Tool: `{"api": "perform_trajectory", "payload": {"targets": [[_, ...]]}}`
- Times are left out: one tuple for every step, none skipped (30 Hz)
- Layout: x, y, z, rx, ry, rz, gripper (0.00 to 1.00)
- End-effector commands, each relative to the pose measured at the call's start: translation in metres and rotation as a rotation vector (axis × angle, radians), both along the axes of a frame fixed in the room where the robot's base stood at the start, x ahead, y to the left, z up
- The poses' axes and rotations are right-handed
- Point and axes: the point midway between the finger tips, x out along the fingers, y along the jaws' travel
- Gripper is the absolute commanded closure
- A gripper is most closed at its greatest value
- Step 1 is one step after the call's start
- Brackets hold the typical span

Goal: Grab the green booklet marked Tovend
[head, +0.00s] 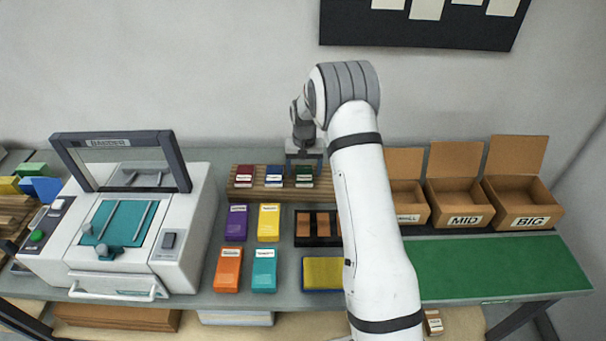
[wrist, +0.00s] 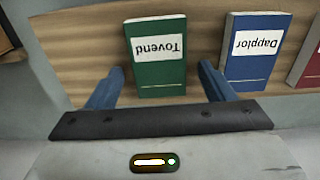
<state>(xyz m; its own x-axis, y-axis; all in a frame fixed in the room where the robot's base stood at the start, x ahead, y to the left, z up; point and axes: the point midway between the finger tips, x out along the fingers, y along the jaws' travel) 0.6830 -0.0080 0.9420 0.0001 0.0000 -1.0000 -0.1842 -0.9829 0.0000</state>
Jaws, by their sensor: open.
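The green booklet marked Tovend (wrist: 158,72) stands in the wooden rack, its white label upside down in the wrist view. In the head view it is the rightmost booklet (head: 304,183) of the rack's row. My gripper (wrist: 160,76) is open, with one blue finger on each side of the green booklet. It is not clear whether either finger touches it. In the head view my gripper (head: 304,158) is over the right end of the rack and partly hides behind my arm.
A blue booklet marked Dapplor (wrist: 252,50) and a red booklet (wrist: 306,60) stand beside it in the wooden rack (head: 240,192). Purple (head: 236,223), yellow (head: 268,222), orange (head: 227,270) and teal (head: 264,270) packs lie in front. A white machine (head: 190,245) stands left.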

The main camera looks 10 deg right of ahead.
Motion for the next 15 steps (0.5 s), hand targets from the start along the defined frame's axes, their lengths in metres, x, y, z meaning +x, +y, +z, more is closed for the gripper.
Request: {"api": "perform_trajectory", "payload": {"targets": [[0.0000, 0.0002, -0.0002, 0.000, 0.000, 0.000, 0.25], [0.0000, 0.0002, -0.0002, 0.000, 0.000, 0.000, 0.25], [-0.0001, 0.0002, -0.0001, 0.000, 0.000, 0.000, 0.25], [0.0000, 0.0003, -0.0001, 0.000, 0.000, 0.000, 0.26], [0.0000, 0.0003, -0.0001, 0.000, 0.000, 0.001, 0.29], [0.0000, 0.0004, -0.0001, 0.000, 0.000, 0.001, 0.32], [0.0000, 0.0004, 0.0000, 0.000, 0.000, 0.001, 0.34], [0.0000, 0.0004, 0.0000, 0.000, 0.000, 0.001, 0.37], [0.0000, 0.0005, 0.0001, 0.000, 0.000, 0.001, 0.40], [0.0000, 0.0005, 0.0001, 0.000, 0.000, 0.001, 0.43], [0.0000, 0.0005, 0.0001, 0.000, 0.000, 0.001, 0.45], [0.0000, 0.0006, 0.0001, 0.000, 0.000, 0.001, 0.48], [0.0000, 0.0006, 0.0002, 0.000, 0.000, 0.001, 0.51], [0.0000, 0.0006, 0.0002, 0.000, 0.000, 0.001, 0.53], [-0.0001, 0.0007, 0.0002, 0.000, 0.000, 0.001, 0.56]]}}
